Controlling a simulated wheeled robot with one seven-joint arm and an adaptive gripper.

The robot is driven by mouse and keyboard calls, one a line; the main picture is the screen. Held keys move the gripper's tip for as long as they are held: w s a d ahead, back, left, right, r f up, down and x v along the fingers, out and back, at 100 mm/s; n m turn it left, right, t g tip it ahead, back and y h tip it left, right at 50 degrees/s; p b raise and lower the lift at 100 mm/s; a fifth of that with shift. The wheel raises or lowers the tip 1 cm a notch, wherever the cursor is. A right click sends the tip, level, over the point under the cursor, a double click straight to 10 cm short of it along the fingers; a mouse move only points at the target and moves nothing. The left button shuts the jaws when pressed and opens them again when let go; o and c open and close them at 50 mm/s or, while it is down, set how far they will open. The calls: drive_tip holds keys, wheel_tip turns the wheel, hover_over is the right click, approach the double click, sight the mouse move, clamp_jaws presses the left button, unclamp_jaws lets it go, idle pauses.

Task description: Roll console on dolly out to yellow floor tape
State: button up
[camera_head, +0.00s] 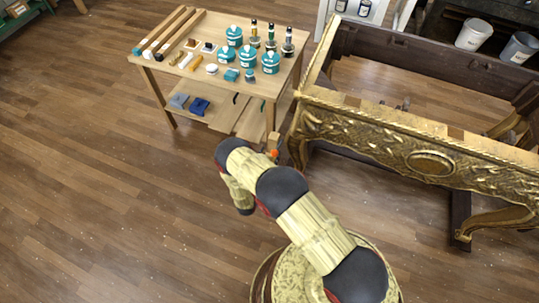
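The gilt console (405,133) stands at the right, its carved gold front facing me, with an open dark frame on top. Its right side is cut off by the picture edge. A dark wooden beam (460,215) shows low under it, beside a curved gold leg (492,220); it may be part of the dolly, but I cannot tell. No wheels are clear. No yellow floor tape shows. My arm rises from the lower right and bends near the console's left front corner. My gripper's fingers are not visible. A small orange spot (274,153) shows behind my arm.
A wooden workbench (150,70) with teal jars (271,62), bottles and tools stands close to the console's left. Two pale buckets (473,34) stand at the upper right. A green shelf edge (22,20) is at the upper left. The wooden floor at left is clear.

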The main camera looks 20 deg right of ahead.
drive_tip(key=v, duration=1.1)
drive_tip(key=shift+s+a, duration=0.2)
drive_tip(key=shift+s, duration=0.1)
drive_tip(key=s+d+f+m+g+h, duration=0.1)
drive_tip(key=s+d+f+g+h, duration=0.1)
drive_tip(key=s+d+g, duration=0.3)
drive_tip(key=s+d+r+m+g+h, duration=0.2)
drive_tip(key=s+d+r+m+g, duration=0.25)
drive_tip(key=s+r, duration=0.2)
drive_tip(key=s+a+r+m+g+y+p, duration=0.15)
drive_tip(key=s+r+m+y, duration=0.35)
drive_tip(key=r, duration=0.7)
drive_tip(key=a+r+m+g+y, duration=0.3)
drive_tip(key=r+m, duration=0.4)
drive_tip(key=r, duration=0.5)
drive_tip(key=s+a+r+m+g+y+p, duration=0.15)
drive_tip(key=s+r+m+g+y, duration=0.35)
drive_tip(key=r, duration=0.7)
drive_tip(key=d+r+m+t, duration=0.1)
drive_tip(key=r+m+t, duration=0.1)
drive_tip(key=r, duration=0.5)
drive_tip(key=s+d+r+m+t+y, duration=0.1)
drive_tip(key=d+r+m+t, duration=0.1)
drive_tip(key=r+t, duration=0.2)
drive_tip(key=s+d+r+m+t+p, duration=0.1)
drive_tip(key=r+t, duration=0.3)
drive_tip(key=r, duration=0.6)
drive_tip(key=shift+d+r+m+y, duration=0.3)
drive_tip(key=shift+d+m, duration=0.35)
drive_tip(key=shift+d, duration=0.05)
